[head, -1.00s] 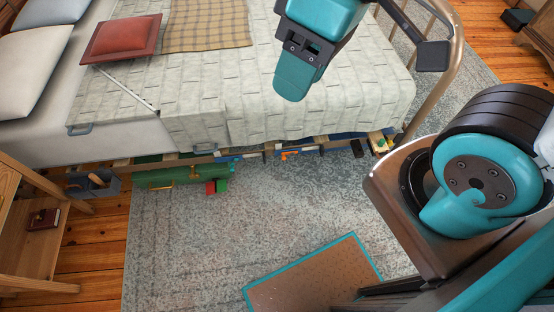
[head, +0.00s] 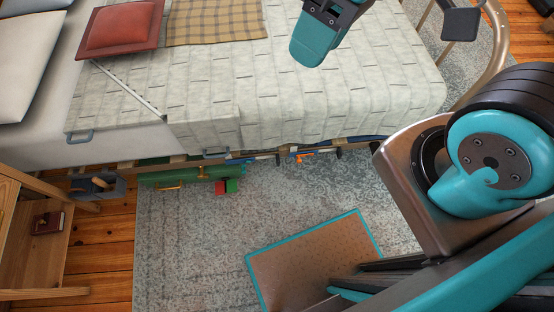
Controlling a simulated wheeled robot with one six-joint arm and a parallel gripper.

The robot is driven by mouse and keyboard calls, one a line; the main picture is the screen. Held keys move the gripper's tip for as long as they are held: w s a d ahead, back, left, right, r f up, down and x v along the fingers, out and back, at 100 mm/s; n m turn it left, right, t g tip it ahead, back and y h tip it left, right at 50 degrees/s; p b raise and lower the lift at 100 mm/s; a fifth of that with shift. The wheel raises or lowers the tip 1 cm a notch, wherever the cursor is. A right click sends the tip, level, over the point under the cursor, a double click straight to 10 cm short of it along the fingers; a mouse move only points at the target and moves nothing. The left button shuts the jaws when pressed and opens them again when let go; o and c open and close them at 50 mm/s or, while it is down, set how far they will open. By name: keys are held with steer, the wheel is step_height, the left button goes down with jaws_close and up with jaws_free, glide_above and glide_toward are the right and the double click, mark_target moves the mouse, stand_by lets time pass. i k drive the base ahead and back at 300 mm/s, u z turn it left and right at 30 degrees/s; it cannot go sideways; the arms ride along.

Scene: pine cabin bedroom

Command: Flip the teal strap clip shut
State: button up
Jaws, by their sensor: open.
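I cannot make out a teal strap clip in the head view. My gripper (head: 316,40) is a teal shape above the far part of the bed, near the top of the picture. It is open, though its two fingers are hard to tell apart. I see nothing held in it.
The bed (head: 300,110) fills the middle, with a red cushion (head: 118,28) and a plaid blanket (head: 212,22). A teal-edged brown mat (head: 310,255) lies on the rug. A wooden shelf (head: 40,225) stands left.

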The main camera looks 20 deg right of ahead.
mark_target(244, 171)
steer(key=z, duration=1.7)
steer(key=k, duration=0.4)
steer(key=u, duration=2.3)
